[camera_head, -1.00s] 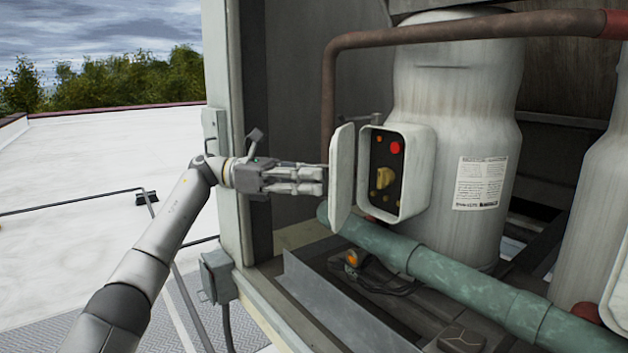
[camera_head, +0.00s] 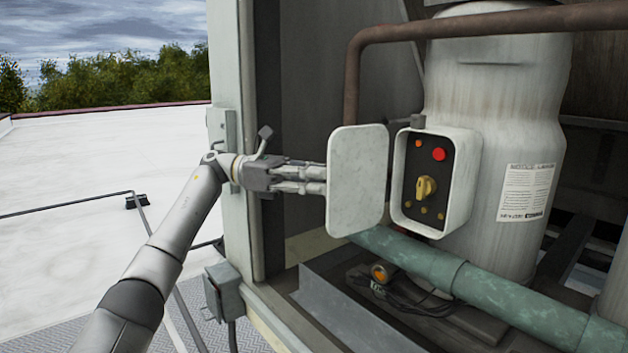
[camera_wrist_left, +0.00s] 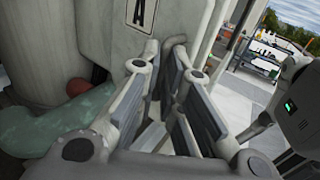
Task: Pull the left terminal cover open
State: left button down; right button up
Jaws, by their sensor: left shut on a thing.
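The left terminal cover (camera_head: 357,180) is a pale, rounded plate standing swung open to the left of its terminal box (camera_head: 434,182). The box shows a black panel with a red button, a yellow knob and small orange parts. My left gripper (camera_head: 322,180) is at the cover's left edge, shut on it; the cover hides the fingertips' far side. In the left wrist view the gripper fingers (camera_wrist_left: 166,75) reach up to the pale cover (camera_wrist_left: 115,35), which carries a label with the letter A. My right gripper is not in view.
A tall white cylinder (camera_head: 493,100) stands behind the box. A brown pipe (camera_head: 480,24) runs above and a green pipe (camera_head: 480,285) runs below. The housing's corner post (camera_head: 240,120) is beside my left arm. Flat white roof (camera_head: 90,180) lies open at the left.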

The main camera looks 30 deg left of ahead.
pick_arm(q)
jog(key=shift+w+r, duration=0.15)
jog(key=shift+r, duration=0.35)
jog(key=c, duration=1.9)
grip_release()
jog(key=shift+o, duration=1.4)
jog(key=shift+w+d, duration=0.2)
jog(key=shift+w, duration=0.05)
jog(key=shift+a, duration=0.1)
jog(key=f+v, duration=0.1)
jog(key=v, duration=1.1)
